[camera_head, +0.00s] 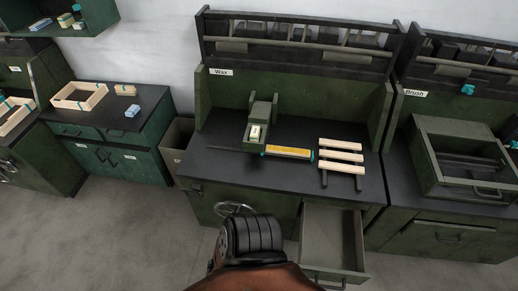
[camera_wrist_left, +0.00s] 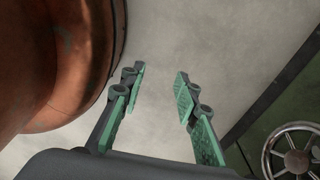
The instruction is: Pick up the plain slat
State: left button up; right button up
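Three plain light-wood slats (camera_head: 340,156) lie parallel across two dark bars on the right of the bench top marked "Wax". I cannot tell from here which one the task means. My left gripper (camera_wrist_left: 160,95) is open and empty in the left wrist view, with bare floor behind its green-padded fingers. It does not show clearly in the head view and is away from the slats. My right gripper is not in view.
A green fixture holding a pale block (camera_head: 255,132) and a yellow piece with teal ends (camera_head: 289,152) are left of the slats. An open drawer (camera_head: 333,244) juts out below the bench (camera_head: 225,165). A handwheel (camera_wrist_left: 295,152) is near my left gripper. A green crate (camera_head: 436,187) stands right.

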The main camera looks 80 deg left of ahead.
aim_at(269, 148)
jog(key=u, duration=2.35)
